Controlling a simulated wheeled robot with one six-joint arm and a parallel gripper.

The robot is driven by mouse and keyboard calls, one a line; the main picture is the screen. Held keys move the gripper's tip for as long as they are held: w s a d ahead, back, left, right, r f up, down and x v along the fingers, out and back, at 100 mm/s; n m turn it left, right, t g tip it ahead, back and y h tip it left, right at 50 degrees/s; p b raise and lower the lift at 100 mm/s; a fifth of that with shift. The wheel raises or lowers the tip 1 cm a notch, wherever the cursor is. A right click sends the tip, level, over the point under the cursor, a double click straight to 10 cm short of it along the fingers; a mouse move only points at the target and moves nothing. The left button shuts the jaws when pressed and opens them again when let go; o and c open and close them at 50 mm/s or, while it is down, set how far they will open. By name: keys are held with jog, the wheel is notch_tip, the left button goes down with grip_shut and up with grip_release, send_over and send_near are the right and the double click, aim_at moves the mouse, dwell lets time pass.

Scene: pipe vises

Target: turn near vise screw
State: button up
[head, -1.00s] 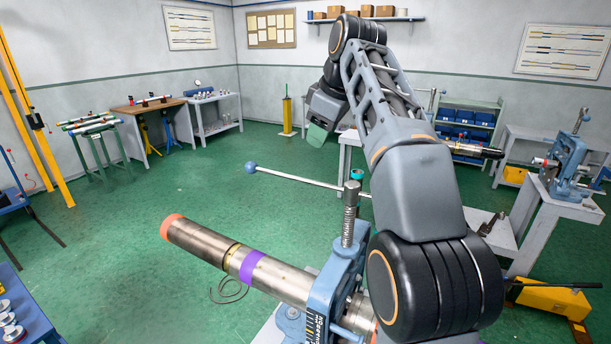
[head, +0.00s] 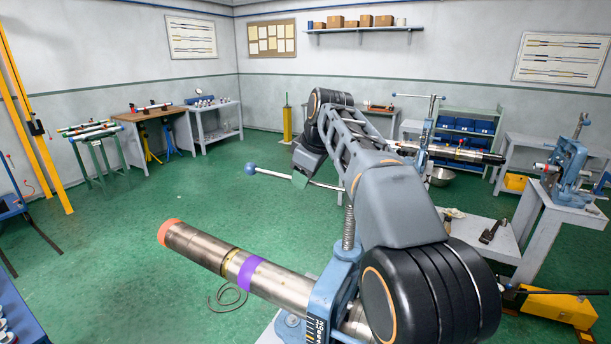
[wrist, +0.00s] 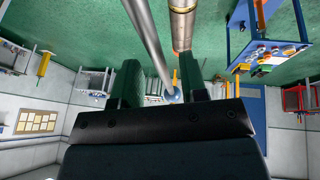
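The near vise (head: 325,295) is blue and clamps a steel pipe (head: 200,249) with an orange end and a purple band. Its threaded screw (head: 348,228) stands upright, partly hidden by my arm. A long thin handle bar (head: 275,174) reaches left from the screw's top and ends in a blue ball (head: 250,169). My gripper (head: 302,179) is beside the bar in the head view. In the wrist view, my gripper (wrist: 160,85) is open, with the bar (wrist: 150,42) and ball (wrist: 172,96) showing in the gap between its fingers. I cannot tell whether they touch.
The pipe (wrist: 182,28) runs close to the bar in the wrist view. Another blue vise (head: 567,170) stands on a grey stand at the right. A yellow tool (head: 555,303) lies on the floor at lower right.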

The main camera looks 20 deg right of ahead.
grip_shut()
dwell(0.4)
